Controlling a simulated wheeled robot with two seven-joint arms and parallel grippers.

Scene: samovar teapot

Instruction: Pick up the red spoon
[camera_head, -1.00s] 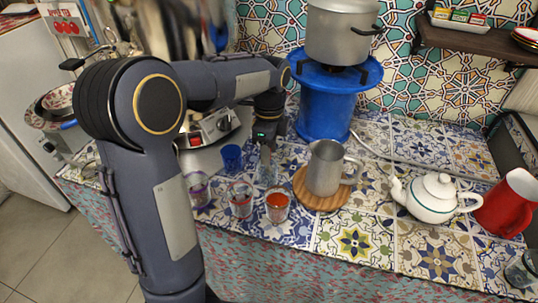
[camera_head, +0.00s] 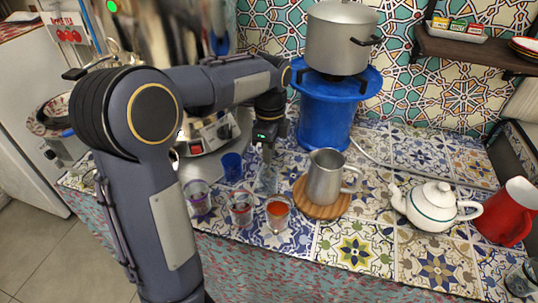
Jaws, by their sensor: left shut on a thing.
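My left gripper (camera_head: 267,158) points down over the counter, behind the row of glasses and left of the metal jug. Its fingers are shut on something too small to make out. A clear glass (camera_head: 266,181) shows just below the fingertips. I cannot pick out a red spoon for certain. A glass with something red in it (camera_head: 241,209) stands in front of the gripper, to the left. A glass with orange-red contents (camera_head: 278,212) stands to its right. My right gripper is not in view.
A metal jug (camera_head: 324,178) stands on a round wooden board (camera_head: 318,209). A white teapot (camera_head: 432,206) and a red jug (camera_head: 509,213) are at the right. A blue burner stand (camera_head: 324,122) carries a pot (camera_head: 341,40). A blue cup (camera_head: 232,166) is left of the gripper.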

